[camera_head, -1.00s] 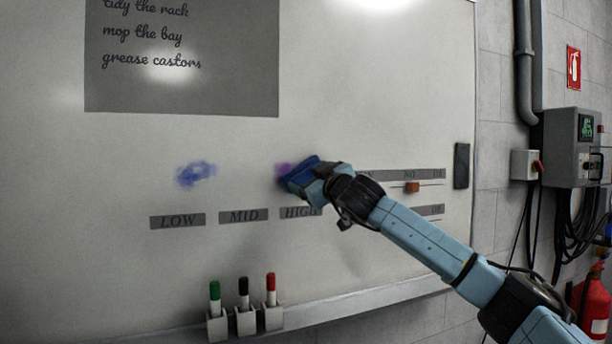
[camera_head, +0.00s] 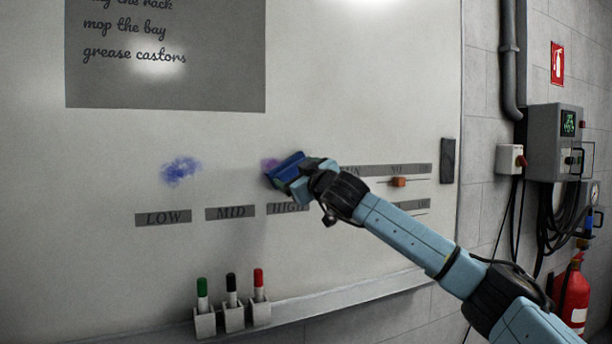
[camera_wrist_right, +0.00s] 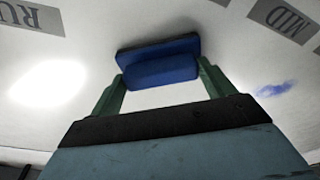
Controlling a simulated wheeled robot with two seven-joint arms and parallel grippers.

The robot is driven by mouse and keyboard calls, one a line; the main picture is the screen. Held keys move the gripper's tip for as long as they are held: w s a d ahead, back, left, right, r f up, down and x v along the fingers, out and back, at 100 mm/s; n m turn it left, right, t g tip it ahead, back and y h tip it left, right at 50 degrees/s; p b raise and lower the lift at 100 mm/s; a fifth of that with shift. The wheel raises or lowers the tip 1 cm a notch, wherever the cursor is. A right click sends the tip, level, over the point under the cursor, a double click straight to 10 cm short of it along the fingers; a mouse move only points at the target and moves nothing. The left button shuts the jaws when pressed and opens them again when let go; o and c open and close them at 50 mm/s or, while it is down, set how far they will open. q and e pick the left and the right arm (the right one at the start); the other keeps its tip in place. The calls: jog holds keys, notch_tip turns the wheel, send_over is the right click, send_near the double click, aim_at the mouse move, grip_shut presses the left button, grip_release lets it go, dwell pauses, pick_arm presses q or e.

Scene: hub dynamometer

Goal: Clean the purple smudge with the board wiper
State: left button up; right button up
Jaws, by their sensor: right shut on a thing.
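The purple smudge (camera_head: 270,164) is on the whiteboard above the HIGH label, partly hidden behind the wiper and my right gripper. The board wiper (camera_head: 285,168) is a blue block with a dark pad, at the smudge's right side. My right gripper (camera_head: 293,181) is shut on it. In the right wrist view the wiper (camera_wrist_right: 160,62) sits between the two green fingers (camera_wrist_right: 158,88), its dark side towards the board. I cannot tell whether the pad touches the board. My left gripper is not in view.
A blue-violet smudge (camera_head: 180,171) is further left, above the LOW label (camera_head: 163,218). Several labels line the whiteboard (camera_head: 350,90). An orange slider (camera_head: 398,182) is right of the gripper. Three markers stand in holders (camera_head: 234,318) at the lower edge. A dark block (camera_head: 447,161) is at the board's right.

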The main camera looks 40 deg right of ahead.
jog(key=shift+w+a+b, duration=0.2)
jog(key=shift+w+a, duration=0.05)
jog(key=shift+a, duration=0.75)
jog(key=shift+w+a+b, duration=0.15)
jog(key=shift+w+a, duration=0.05)
jog(key=shift+a, duration=0.75)
jog(key=shift+s+d+r, duration=0.15)
jog(key=shift+s+d, duration=0.05)
jog(key=shift+d, duration=0.8)
jog(key=shift+s+d+r, duration=0.1)
jog(key=shift+s+d, duration=0.1)
jog(key=shift+d, duration=0.75)
jog(key=a, duration=0.2)
jog(key=w+a+b, duration=0.1)
jog(key=a, duration=0.1)
jog(key=a+b, duration=0.1)
jog(key=a, duration=0.2)
jog(key=shift+w+a, duration=0.1)
jog(key=shift+w, duration=0.25)
